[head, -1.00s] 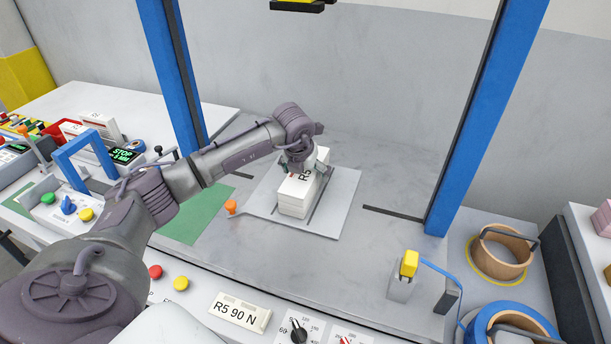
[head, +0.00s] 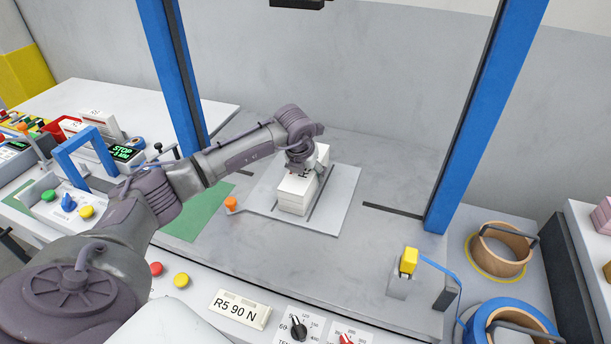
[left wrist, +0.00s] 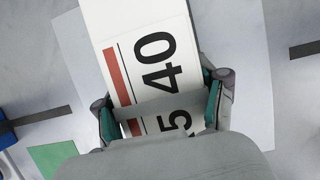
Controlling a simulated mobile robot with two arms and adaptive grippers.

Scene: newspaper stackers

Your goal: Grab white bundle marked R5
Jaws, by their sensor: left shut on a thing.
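The white bundle (head: 293,196) is a stack of flat white sheets on the light grey plate (head: 338,205) between the blue posts. My left gripper (head: 301,163) is over its far part, fingers pointing down. In the left wrist view, the bundle (left wrist: 135,20) carries a red bar and a large black "40", with a "5" partly hidden by my gripper body. My left gripper (left wrist: 160,108) has one green-padded finger on each side of it and is shut on it. The bundle appears to rest on the plate. My right gripper is not in view.
Blue posts (head: 172,75) and (head: 474,120) stand either side of the work surface. An orange knob (head: 231,203) sits at the plate's left corner. A yellow-topped box (head: 409,262) with a blue strap is at front right.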

